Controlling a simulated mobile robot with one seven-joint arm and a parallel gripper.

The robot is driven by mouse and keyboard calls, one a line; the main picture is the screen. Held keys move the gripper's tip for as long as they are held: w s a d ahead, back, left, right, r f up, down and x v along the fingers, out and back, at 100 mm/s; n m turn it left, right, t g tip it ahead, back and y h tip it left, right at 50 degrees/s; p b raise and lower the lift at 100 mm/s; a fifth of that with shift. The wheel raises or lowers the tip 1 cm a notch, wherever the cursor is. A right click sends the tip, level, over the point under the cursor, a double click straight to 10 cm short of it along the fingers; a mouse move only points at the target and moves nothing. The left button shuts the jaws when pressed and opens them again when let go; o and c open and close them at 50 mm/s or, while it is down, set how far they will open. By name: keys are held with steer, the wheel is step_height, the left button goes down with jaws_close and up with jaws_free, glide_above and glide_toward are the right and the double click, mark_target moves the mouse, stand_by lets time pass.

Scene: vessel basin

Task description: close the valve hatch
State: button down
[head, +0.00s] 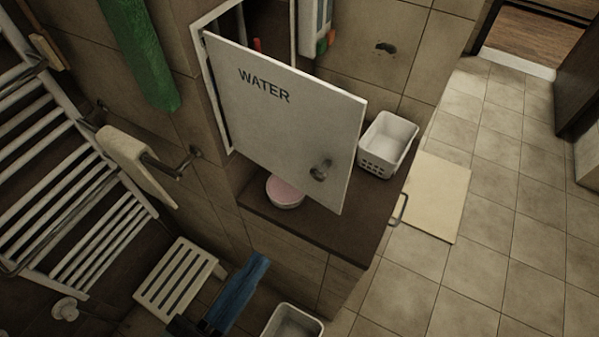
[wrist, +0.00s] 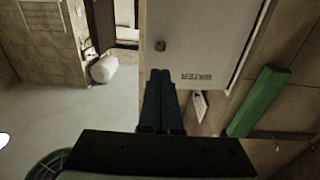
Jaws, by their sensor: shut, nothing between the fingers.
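The valve hatch (head: 280,125) is a white door marked WATER. It stands swung open from its frame in the tiled wall, hinged on the left. Its small grey latch knob (head: 320,170) sits low near the free edge. In the wrist view the hatch (wrist: 205,45) appears upside down ahead of the fingers, with the knob (wrist: 160,45) near their tips in the picture. My gripper (head: 260,261) is shut and empty, with blue fingers, below and left of the hatch in the head view. In the wrist view the fingertips (wrist: 160,73) overlap the door's edge; I cannot tell whether they touch.
A dark ledge (head: 330,233) under the hatch holds a pink-topped round dish (head: 285,191) and a white basket (head: 388,145). A slatted stool (head: 180,278) stands lower left. A white rack (head: 90,240) and a green hanging towel (head: 140,55) are at left.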

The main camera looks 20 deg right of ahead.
mark_target(317, 177)
steer(key=p+x, duration=0.6)
steer(key=x, duration=0.7)
steer(key=shift+w+d, duration=0.15)
steer(key=shift+d, duration=0.15)
steer(key=shift+f, duration=0.1)
steer(key=shift+d, duration=0.1)
